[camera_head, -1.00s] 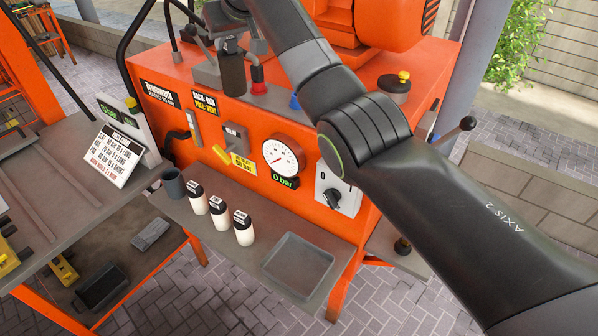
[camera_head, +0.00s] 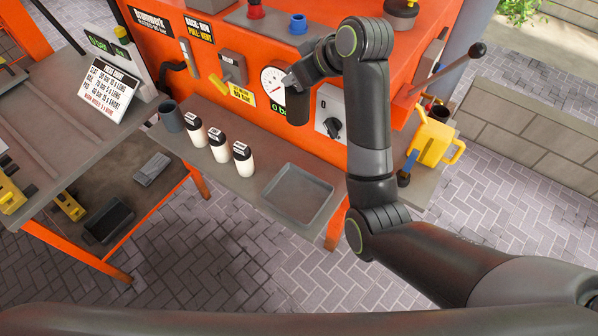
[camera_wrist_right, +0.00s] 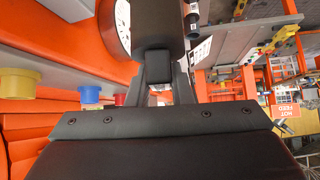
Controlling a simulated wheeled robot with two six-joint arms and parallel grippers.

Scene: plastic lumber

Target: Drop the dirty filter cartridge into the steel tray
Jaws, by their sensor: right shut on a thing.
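The dirty filter cartridge (camera_head: 297,106), a dark grey cylinder, hangs roughly upright from my right gripper (camera_head: 291,82) in front of the orange machine. My right gripper is shut on its upper part. In the right wrist view the cartridge (camera_wrist_right: 158,22) fills the top middle, beyond the gripper fingers (camera_wrist_right: 158,72). The steel tray (camera_head: 298,193) is a shallow grey square tray on the shelf, below the cartridge in the head view. It looks empty. My left gripper is out of view.
Three white cartridges with dark tops (camera_head: 219,144) stand on the shelf left of the tray, beside a dark grey cup (camera_head: 171,117). A gauge (camera_head: 274,82) and a black knob (camera_head: 333,128) are on the machine front. A yellow jug (camera_head: 433,140) stands at right.

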